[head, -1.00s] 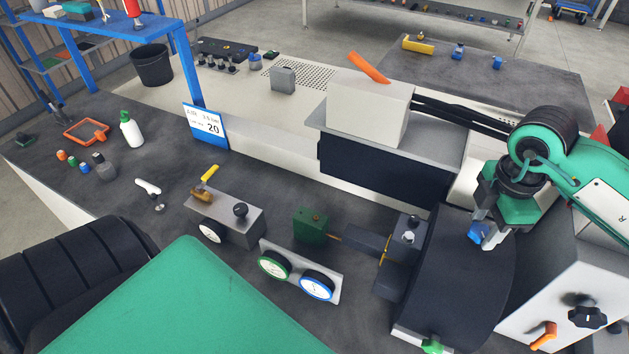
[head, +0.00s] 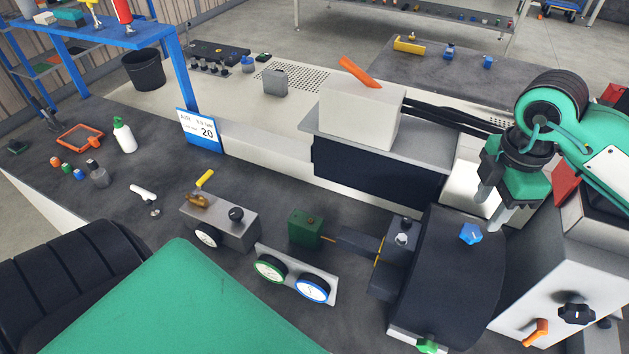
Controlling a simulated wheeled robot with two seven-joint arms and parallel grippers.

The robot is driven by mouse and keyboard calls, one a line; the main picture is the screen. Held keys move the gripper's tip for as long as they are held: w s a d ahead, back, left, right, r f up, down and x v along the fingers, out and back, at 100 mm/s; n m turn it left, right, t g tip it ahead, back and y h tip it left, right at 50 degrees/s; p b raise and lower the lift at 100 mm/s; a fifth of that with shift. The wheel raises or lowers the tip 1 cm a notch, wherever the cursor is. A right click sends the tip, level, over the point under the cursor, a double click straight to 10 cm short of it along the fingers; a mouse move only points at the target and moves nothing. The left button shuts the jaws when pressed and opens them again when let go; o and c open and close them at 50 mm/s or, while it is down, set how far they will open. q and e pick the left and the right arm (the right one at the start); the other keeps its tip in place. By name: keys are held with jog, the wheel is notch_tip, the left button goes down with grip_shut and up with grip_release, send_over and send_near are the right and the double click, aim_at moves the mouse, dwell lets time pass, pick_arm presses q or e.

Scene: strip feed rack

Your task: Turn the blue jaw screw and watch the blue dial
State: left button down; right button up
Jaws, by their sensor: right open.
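The blue jaw screw (head: 471,233) is a blue knob on top of the dark curved housing (head: 450,275) at the right. My right gripper (head: 490,212) is open and empty, its fingers just above and behind the blue knob, apart from it. The blue dial (head: 312,288) has a blue rim and a white face. It sits on a pale plate at the bottom middle, beside the green dial (head: 270,268). Its needle is too small to read. My left gripper is not in view.
A green knob (head: 427,345) sits at the housing's front foot. A grey box with an orange lever (head: 536,332) and a black knob (head: 577,312) stands at the right. A valve block (head: 220,222) stands left of the dials.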

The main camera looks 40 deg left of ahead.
jog(key=o, duration=0.3)
jog(key=shift+o, duration=0.2)
notch_tip(320, 180, up, 6)
jog(key=shift+p, duration=1.05)
